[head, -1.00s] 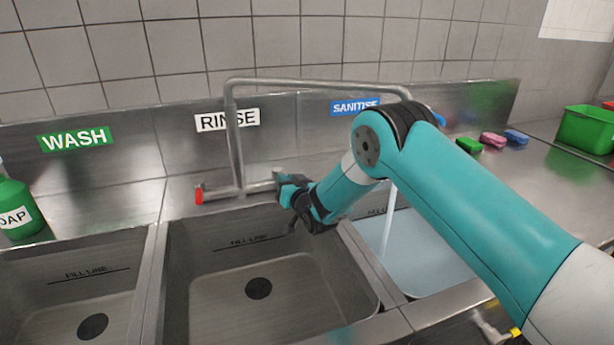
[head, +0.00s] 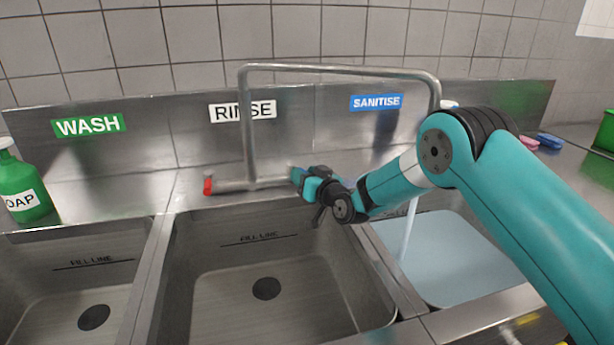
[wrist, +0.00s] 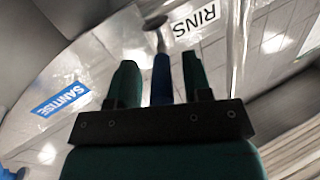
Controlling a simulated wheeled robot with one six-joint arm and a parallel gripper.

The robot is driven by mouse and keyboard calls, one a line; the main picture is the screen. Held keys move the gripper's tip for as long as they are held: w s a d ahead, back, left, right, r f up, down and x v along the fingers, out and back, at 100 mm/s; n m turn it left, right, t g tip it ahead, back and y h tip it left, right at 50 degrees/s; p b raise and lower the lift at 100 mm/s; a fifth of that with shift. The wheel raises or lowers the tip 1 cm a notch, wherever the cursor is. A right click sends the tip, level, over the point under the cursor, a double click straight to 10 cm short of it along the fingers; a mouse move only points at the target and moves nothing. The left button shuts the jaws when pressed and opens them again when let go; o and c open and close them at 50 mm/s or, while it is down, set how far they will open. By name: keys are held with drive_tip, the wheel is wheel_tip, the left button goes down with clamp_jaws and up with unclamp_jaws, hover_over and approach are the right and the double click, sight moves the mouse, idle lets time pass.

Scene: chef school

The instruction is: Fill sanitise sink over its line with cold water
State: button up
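The sanitise sink (head: 520,296) is at the right, below the blue SANITISE sign (head: 376,102). Pale blue water (head: 445,258) covers its floor. A stream of water (head: 409,232) falls into it from behind my arm. Its fill line is mostly hidden, so I cannot tell the level against it. The tap pipe (head: 340,69) arches from the rinse side over to the sanitise side. A red handle (head: 208,184) is at the tap's left end. My gripper (head: 298,178) is at the right end. In the wrist view, its open fingers (wrist: 158,72) straddle a blue handle (wrist: 161,88), with narrow gaps.
The empty rinse sink (head: 230,285) is in the middle and the empty wash sink (head: 105,290) at the left. A green soap bottle (head: 22,185) stands at the far left. Pink (head: 529,142) and blue (head: 550,141) sponges lie on the right counter, near a green bin (head: 606,132).

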drive_tip(key=b+v, duration=0.4)
drive_tip(key=v, duration=0.8)
drive_tip(key=shift+b, duration=0.3)
drive_tip(key=shift+a, duration=0.1)
idle(0.7)
